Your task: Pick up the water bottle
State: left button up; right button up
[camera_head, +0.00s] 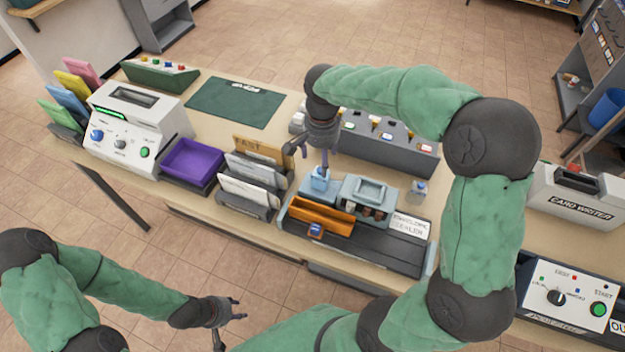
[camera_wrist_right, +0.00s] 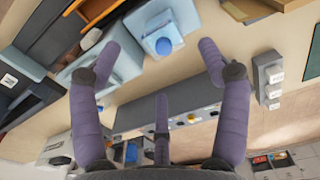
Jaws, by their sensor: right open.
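A light blue, squarish bottle-like object with a blue round cap (camera_head: 320,180) stands on the counter behind the orange tray. In the right wrist view its cap (camera_wrist_right: 163,46) faces the camera. A smaller clear bottle-like item (camera_head: 418,191) stands further right; I cannot tell for certain which is the water bottle. My right gripper (camera_head: 312,152) is open and empty, pointing down just above the light blue object. In the wrist view its purple-grey fingers (camera_wrist_right: 164,62) are spread on either side of it, with no visible contact. My left gripper (camera_head: 228,318) is open and empty, low in front of the counter.
File holders (camera_head: 250,188) and a purple tray (camera_head: 193,160) stand to the left. A grey console (camera_head: 385,140) is behind.

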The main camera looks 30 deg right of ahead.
aim_at(320, 171)
notch_tip(320, 171, down, 6)
jog(key=shift+r+b, duration=0.25)
jog(key=shift+b, duration=0.4)
jog(key=shift+w+d+f+b, duration=0.1)
jog(key=shift+f+b, duration=0.15)
jog(key=shift+f, duration=0.65)
jog(key=shift+w+d+f+b, duration=0.15)
jog(key=shift+f+b, duration=0.15)
jog(key=shift+f, duration=0.6)
jog(key=shift+w+d+f+b, duration=0.1)
jog(key=shift+f+b, duration=0.15)
jog(key=shift+f, duration=0.65)
jog(key=shift+r, duration=0.1)
jog(key=c, duration=1.4)
